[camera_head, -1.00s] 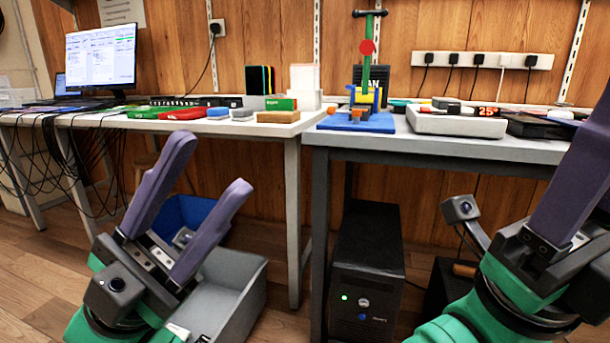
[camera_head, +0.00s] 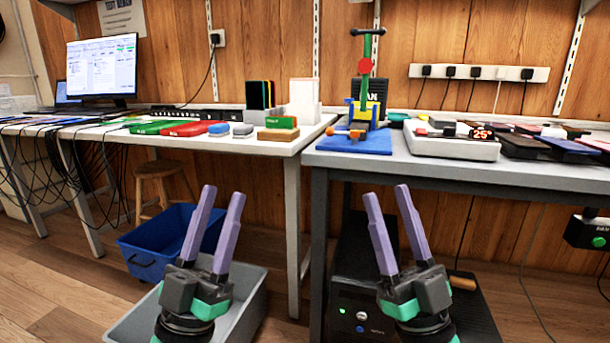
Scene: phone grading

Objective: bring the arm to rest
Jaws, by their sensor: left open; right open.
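My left gripper (camera_head: 217,210) points upward in front of the left table, above the grey bin. Its two purple fingers are apart and nothing is between them. My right gripper (camera_head: 387,208) points upward in front of the right table, before the black computer case. Its purple fingers are apart and empty. Both grippers appear below the height of the tabletops and touch nothing that I can see.
The left table (camera_head: 312,133) holds a monitor (camera_head: 101,68) and coloured boxes. The right table (camera_head: 420,168) holds a blue press base (camera_head: 352,141) and a white device (camera_head: 455,146). A grey bin (camera_head: 250,298), a blue bin (camera_head: 160,243) and a computer case (camera_head: 362,262) stand below. Cables hang at left.

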